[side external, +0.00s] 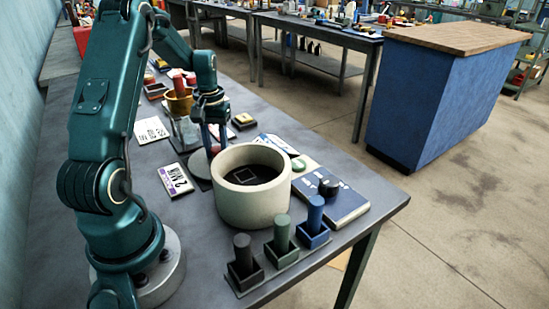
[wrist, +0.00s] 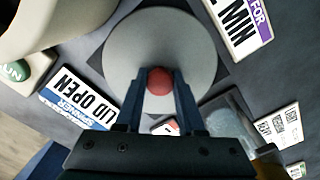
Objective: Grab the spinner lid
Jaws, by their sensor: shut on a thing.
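The spinner lid is a flat grey disc (wrist: 160,40) with a round red knob (wrist: 161,81) at its centre. In the wrist view it lies over a dark square patch on the table. In the side view the lid (side external: 198,170) shows partly, just left of the spinner. My gripper (wrist: 161,88) is shut on the red knob, with one finger on each side. In the side view my gripper (side external: 213,147) points down beside the spinner. The cream spinner bowl (side external: 234,201) stands open at the top with a dark inside.
A "2 MIN" card (side external: 175,180) lies left of the lid. A "LID OPEN" label (wrist: 75,100) and a green button (wrist: 14,72) are near the spinner. Black, green and blue upright handles (side external: 282,232) stand in blocks in front. Containers (side external: 180,100) crowd the area behind.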

